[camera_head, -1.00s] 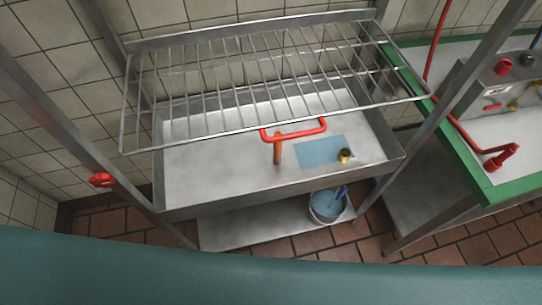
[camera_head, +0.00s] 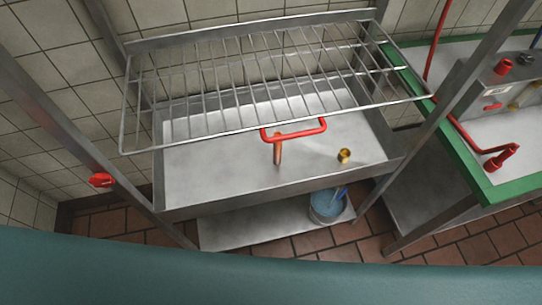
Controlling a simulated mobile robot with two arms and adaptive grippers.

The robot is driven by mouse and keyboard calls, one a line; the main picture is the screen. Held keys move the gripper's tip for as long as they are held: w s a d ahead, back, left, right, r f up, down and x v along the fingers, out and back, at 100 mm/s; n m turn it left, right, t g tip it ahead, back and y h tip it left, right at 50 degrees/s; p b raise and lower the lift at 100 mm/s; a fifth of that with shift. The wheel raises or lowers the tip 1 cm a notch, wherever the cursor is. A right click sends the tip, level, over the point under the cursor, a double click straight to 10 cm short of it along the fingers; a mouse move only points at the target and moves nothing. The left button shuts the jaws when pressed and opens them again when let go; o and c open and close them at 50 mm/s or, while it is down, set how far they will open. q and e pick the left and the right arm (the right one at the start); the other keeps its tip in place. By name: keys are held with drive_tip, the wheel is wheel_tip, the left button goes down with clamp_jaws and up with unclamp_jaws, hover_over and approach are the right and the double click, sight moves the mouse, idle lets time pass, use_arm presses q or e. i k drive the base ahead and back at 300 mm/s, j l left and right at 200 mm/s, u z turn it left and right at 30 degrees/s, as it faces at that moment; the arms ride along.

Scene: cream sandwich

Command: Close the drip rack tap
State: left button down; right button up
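The drip rack is a wire grid (camera_head: 200,92) set above a steel tray (camera_head: 215,175). An orange-brown upright tap stem (camera_head: 277,152) with a wide red handle (camera_head: 303,134) stands at the tray, below the grid's front edge. A short brass fitting (camera_head: 344,155) sits at the tray's right. A small red knob (camera_head: 102,180) is on the left front post. I cannot tell which red handle works the tap. Neither of my grippers is in view.
A bucket (camera_head: 327,206) with blue water stands on the lower shelf (camera_head: 250,229) under the tray. At the right is a green-edged counter (camera_head: 463,174) with a steel box (camera_head: 497,85) and red pipe (camera_head: 462,131). Steel posts frame the rack. Brown tiled floor (camera_head: 330,240) shows in front.

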sight(344, 189)
drive_tip(key=z, duration=0.8)
